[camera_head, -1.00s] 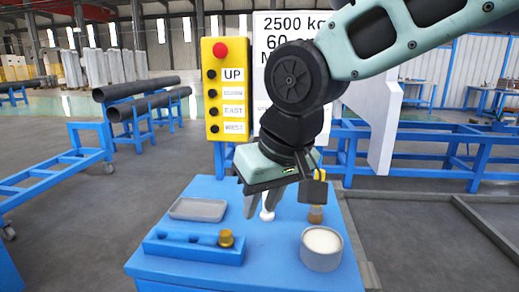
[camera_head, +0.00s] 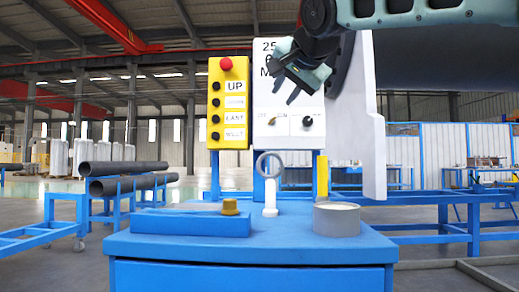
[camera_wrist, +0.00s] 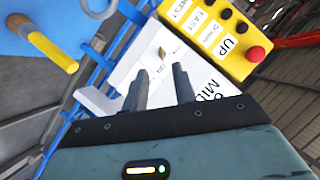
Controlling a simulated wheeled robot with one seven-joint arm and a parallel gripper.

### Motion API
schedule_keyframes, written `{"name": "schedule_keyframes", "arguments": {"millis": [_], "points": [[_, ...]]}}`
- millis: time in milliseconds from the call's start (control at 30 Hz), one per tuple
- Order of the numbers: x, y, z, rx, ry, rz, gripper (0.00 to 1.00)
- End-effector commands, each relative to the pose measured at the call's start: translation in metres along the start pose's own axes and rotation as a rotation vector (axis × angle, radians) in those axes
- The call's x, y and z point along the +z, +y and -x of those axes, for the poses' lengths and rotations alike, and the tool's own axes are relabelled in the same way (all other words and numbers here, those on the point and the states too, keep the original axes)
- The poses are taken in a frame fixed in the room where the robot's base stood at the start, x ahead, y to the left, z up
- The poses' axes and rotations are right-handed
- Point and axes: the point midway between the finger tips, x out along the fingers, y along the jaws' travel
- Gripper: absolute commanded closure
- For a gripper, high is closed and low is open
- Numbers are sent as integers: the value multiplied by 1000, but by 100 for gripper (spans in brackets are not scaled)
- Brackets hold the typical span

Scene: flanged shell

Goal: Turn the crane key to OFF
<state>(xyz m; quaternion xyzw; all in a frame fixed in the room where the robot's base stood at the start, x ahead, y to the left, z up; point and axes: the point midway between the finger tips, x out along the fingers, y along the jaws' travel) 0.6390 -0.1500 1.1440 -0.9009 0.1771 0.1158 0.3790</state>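The crane key is a small brass-coloured key (camera_head: 272,121) on the white panel (camera_head: 268,88), between small labels; the right one reads ON. The left label and the key's exact angle are too small to read. In the wrist view the key (camera_wrist: 161,53) shows beyond the fingertips, slightly above the gap between them. My gripper (camera_head: 284,95) is open and empty in front of the panel, above the key in the head view. Its two dark fingers (camera_wrist: 160,80) stand apart and appear not to touch the key.
A yellow button box (camera_head: 229,103) with a red button hangs left of the panel. A black knob (camera_head: 307,122) sits right of the key.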

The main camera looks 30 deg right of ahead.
Motion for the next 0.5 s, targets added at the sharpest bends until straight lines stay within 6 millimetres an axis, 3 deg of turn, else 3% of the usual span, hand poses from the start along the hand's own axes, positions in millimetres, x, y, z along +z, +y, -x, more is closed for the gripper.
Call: {"name": "schedule_keyframes", "arguments": {"millis": [33,133,300,500], "points": [[-3,12,1,-5,34,-31,73],[-17,17,7,-11,76,-73,73],[-28,16,10,-13,97,-95,73],[-32,12,-1,-9,97,-93,73]]}}
